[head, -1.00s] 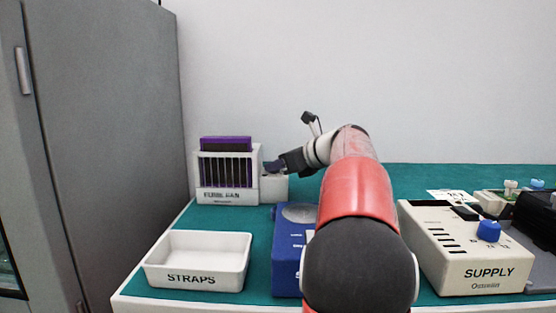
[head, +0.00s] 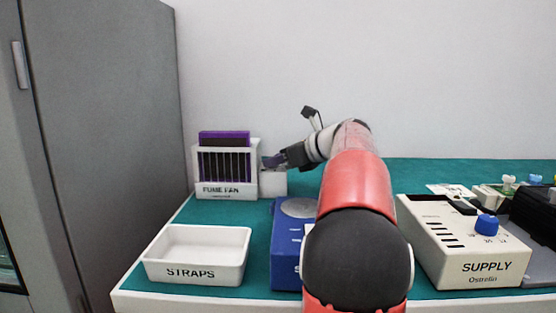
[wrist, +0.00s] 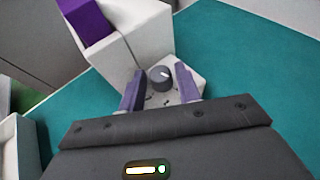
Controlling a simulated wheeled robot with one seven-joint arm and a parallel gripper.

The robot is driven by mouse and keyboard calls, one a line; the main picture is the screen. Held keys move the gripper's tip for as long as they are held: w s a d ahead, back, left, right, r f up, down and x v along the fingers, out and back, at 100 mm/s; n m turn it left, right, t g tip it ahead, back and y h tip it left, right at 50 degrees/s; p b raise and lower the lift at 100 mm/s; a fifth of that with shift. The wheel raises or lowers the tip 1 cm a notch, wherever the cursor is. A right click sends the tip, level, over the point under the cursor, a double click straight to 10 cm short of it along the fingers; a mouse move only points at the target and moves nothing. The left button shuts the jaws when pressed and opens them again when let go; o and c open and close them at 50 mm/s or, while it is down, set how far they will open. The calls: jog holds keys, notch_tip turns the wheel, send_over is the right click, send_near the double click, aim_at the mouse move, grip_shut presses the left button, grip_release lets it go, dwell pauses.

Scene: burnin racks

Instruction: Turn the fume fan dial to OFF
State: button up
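The fume fan (head: 224,190) is a white box with a slotted front and a purple top, at the back left of the bench in the head view. A small white block (head: 273,184) adjoins its right side. In the wrist view that block carries a dark grey round dial (wrist: 160,77) with a light pointer mark; the labels around it are too small to read. My gripper (wrist: 160,90) has its two purple fingers apart, one on each side of the dial, with gaps showing between fingers and dial. In the head view my gripper (head: 272,161) is just above the block.
A white STRAPS tray (head: 160,262) stands at the front left. A blue device (head: 286,245) is partly hidden by my arm. A SUPPLY box (head: 450,250) with a blue knob (head: 487,225) stands on the right. A grey cabinet (head: 100,130) is at left. Green bench surface is bare behind my arm.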

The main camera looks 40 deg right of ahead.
jog(key=v, duration=0.7)
jog(key=shift+s, duration=0.3)
jog(key=shift+s, duration=0.1)
